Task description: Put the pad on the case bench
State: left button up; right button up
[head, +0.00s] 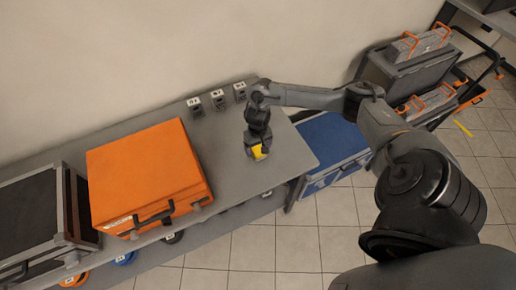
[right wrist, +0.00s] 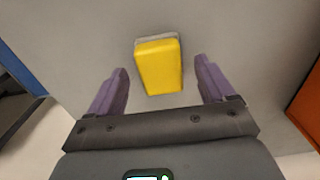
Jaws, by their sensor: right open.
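The pad (head: 257,153) is a small yellow block with a grey layer at one end. It lies on the grey bench top (head: 225,139), right of the orange case. In the right wrist view the pad (right wrist: 158,66) sits between the two purple fingers of my right gripper (right wrist: 162,66), with a gap on each side. My right gripper (head: 259,147) is open, pointing down at the pad, and partly hides it in the head view. My left gripper is not in view.
A large orange case (head: 145,172) stands on the bench, with a black case (head: 35,220) to its left. Three small grey blocks (head: 217,99) line the wall side. A blue-topped case (head: 330,148) stands right of the bench, lower down. Stacked cases (head: 415,70) stand far right.

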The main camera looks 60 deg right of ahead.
aim_at(258, 149)
notch_tip(258, 149, up, 10)
jog(key=p, duration=0.3)
dwell(0.4)
